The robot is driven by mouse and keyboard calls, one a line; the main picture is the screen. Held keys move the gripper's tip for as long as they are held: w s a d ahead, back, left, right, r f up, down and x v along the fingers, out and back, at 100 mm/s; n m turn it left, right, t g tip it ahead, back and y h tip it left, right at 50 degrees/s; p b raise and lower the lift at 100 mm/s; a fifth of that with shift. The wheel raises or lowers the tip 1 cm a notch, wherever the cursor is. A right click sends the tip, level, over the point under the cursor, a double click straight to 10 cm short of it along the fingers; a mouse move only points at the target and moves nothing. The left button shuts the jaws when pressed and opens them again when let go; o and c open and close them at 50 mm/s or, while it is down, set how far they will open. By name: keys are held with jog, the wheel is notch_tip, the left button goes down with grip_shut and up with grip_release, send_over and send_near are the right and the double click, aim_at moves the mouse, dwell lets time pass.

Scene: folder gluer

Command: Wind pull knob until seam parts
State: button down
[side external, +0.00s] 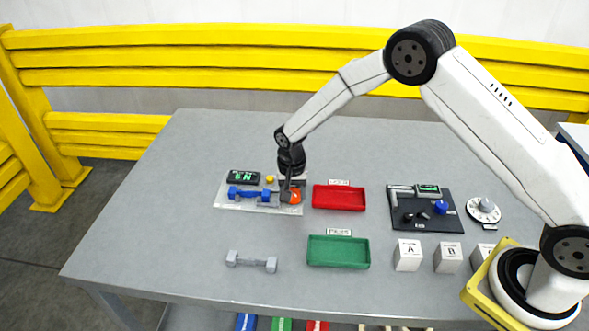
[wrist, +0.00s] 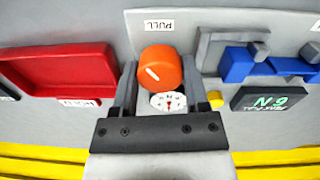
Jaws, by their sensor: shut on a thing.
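The orange pull knob (wrist: 160,66) has a white pointer line and sits under a "PULL" label in the wrist view. My gripper (wrist: 159,82) is shut on it, one finger on each side. In the side external view my gripper (side external: 291,188) points down at the right end of the pale tester plate (side external: 226,205), with the orange knob (side external: 296,197) partly showing beside it. A blue piece (side external: 245,193) lies on the plate and also shows in the wrist view (wrist: 250,65), by grey fixture parts. I cannot make out its seam.
A dark display (wrist: 268,103) with green characters, a yellow button (wrist: 215,99) and a white dial (wrist: 168,102) are near the knob. A red tray (side external: 339,208) is close on the right, a green tray (side external: 338,264) in front. A grey dumbbell-shaped piece (side external: 250,261) lies front left.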

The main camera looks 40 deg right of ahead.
jog(key=shift+m, duration=0.3)
jog(key=shift+c, duration=0.5)
grip_release()
jog(key=shift+w+r, duration=0.1)
jog(key=shift+a+r, duration=0.1)
jog(key=shift+r, duration=3.8)
